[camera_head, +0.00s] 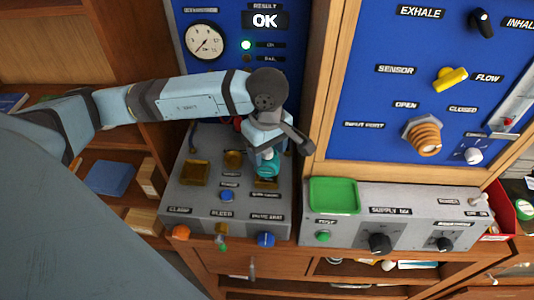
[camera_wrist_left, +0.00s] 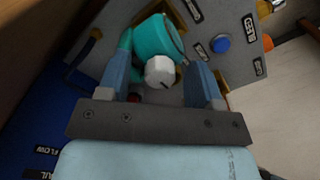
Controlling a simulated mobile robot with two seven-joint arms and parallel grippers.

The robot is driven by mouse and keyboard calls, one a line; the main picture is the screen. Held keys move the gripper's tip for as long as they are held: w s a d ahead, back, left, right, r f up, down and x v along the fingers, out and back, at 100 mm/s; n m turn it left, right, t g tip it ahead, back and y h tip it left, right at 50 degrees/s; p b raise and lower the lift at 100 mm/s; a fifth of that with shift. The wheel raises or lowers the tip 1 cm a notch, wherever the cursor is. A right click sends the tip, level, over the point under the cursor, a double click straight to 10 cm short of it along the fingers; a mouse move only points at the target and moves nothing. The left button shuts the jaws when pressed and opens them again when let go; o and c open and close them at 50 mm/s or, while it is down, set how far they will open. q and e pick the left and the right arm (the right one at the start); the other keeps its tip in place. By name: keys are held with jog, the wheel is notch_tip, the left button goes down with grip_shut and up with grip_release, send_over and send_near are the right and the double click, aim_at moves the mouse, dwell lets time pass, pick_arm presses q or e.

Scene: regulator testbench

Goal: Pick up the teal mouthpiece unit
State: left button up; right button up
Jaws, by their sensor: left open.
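The teal mouthpiece unit (camera_head: 268,166) sits at the back right of the grey bench panel, partly hidden by my left gripper. In the left wrist view the teal unit (camera_wrist_left: 153,36) shows as a rounded teal body with a white faceted knob (camera_wrist_left: 160,71) in front of it. My left gripper (camera_head: 274,150) is over the unit, pointing down. In the wrist view its two blue fingers are apart, with the white knob between them and the teal body at and beyond the tips. I cannot tell whether they touch it. My right gripper is not in view.
The grey panel (camera_head: 190,213) carries brass-coloured recesses, blue buttons and front knobs. A gauge (camera_head: 204,40) and a display reading OK (camera_head: 265,20) are behind. A green tray (camera_head: 334,195) sits on the supply box to the right. A wooden post (camera_head: 320,90) stands close right of my gripper.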

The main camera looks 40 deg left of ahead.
pick_arm(q)
grip_shut()
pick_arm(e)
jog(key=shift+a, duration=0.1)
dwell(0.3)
